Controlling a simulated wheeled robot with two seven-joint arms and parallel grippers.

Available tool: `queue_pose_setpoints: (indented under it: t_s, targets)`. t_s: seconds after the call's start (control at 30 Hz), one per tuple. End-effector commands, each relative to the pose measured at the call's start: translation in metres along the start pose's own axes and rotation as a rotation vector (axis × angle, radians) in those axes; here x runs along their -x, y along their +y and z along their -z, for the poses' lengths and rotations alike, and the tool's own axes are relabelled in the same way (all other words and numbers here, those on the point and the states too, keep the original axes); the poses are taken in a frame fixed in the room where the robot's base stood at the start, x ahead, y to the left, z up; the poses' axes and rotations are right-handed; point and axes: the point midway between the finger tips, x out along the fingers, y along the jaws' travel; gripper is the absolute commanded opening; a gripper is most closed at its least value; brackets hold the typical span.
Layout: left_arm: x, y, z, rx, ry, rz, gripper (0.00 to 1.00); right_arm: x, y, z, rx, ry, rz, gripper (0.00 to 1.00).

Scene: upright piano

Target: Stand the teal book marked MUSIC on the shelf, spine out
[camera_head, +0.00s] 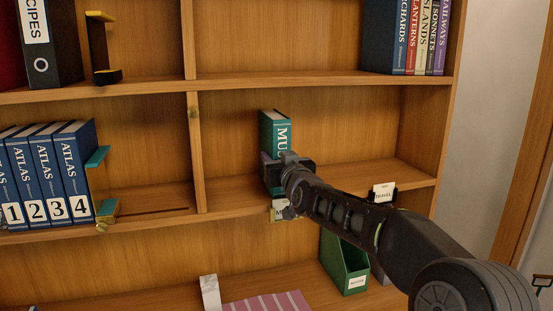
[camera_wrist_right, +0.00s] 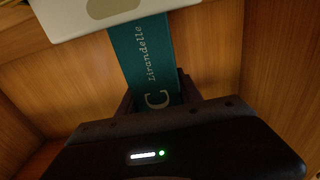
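The teal book (camera_head: 273,128) stands upright in the middle-row bay right of the divider, with its spine lettering "MU" facing out and the rest covered by my gripper. My right gripper (camera_head: 284,168) reaches in from the right and is around the lower part of the book. In the right wrist view the teal spine (camera_wrist_right: 146,58) reads "C" and "Lirandelle", and the gripper's fingers (camera_wrist_right: 157,95) lie close against both sides of it. My left gripper is out of view.
Blue atlases (camera_head: 75,165) and a teal-and-gold bookend (camera_head: 101,180) stand left of the divider (camera_head: 196,150). A "TRAVEL" label (camera_head: 384,192) sits on the shelf edge at right. A green box file (camera_head: 345,264) is below. The bay around the book is otherwise clear.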

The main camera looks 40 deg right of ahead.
Motion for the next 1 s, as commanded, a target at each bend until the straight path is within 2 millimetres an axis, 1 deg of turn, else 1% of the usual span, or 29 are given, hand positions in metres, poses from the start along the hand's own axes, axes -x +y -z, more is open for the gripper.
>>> queue_pose_setpoints:
  t_s: [0.03, 0.3, 0.47, 0.5, 0.63, 0.77, 1.0]
  targets:
    - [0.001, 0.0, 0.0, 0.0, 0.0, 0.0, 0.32, 0.0, 0.0, 0.003, 0.0, 0.005, 0.0, 0.46]
    - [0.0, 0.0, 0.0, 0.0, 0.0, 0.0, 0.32, 0.0, 0.0, 0.001, 0.0, 0.001, 0.0, 0.67]
    - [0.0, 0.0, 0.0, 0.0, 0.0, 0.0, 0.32, 0.0, 0.0, 0.001, 0.0, 0.0, 0.0, 0.67]
    - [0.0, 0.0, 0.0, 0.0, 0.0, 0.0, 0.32, 0.0, 0.0, -0.003, 0.0, -0.007, 0.001, 0.67]
    - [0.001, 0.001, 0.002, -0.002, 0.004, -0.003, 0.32, 0.001, 0.0, -0.002, 0.0, -0.005, 0.0, 0.67]
    - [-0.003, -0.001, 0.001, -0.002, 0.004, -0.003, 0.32, 0.014, 0.0, -0.001, -0.001, -0.001, 0.001, 0.67]
    - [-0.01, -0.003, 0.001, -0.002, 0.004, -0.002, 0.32, 0.054, 0.001, -0.001, 0.0, 0.001, -0.001, 0.67]
